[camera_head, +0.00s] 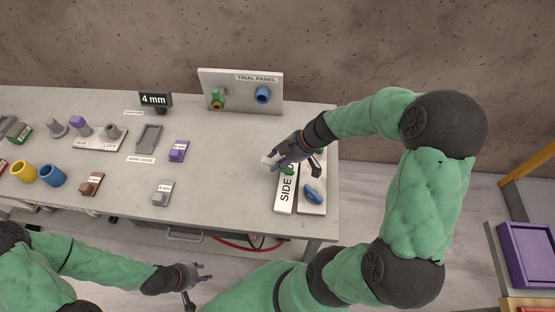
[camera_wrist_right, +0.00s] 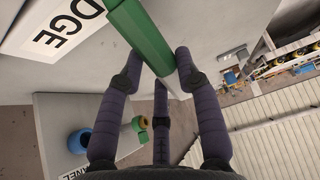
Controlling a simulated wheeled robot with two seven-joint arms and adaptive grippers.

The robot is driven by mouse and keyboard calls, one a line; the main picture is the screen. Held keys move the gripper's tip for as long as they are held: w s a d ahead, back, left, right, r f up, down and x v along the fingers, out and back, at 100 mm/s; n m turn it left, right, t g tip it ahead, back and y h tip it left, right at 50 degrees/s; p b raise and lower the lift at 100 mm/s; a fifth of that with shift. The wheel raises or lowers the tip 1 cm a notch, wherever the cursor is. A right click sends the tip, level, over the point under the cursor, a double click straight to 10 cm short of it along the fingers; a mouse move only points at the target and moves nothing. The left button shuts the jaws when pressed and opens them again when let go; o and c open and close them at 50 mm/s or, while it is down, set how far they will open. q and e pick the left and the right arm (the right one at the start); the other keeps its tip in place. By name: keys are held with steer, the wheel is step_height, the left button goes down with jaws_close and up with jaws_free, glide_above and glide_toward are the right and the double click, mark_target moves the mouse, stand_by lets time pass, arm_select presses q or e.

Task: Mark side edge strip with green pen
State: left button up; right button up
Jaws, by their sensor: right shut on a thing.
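The side edge strip (camera_head: 285,196) is a white board with black lettering at the right end of the slab; in the right wrist view its label (camera_wrist_right: 62,28) shows at top left. My right gripper (camera_head: 279,160) is over the far end of the strip. It is shut on the green pen (camera_wrist_right: 147,37), a long green bar with a white part at one end. In the head view the fingers partly hide the pen. Whether the pen touches the strip I cannot tell. My left gripper (camera_head: 198,276) is open and empty, in front of the slab's near edge.
A pale holder (camera_head: 317,205) with a blue knob-like piece (camera_head: 313,192) lies right of the strip. The trial panel (camera_head: 240,92) stands at the back. A small display (camera_head: 155,100), a grey tray (camera_head: 148,139) and several blocks and cups occupy the left.

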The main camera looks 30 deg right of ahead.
steer(key=shift+f+b, duration=0.45)
steer(key=shift+b, duration=0.15)
stand_by(0.7)
steer(key=shift+f+b, duration=0.1)
steer(key=shift+b, duration=0.45)
stand_by(2.3)
steer(key=shift+w+a+b, duration=0.55)
steer(key=shift+a+b, duration=0.15)
steer(key=shift+b, duration=0.5)
stand_by(1.5)
steer(key=shift+w+a+b, duration=0.25)
steer(key=shift+a+b, duration=0.1)
steer(key=shift+b, duration=0.3)
stand_by(0.6)
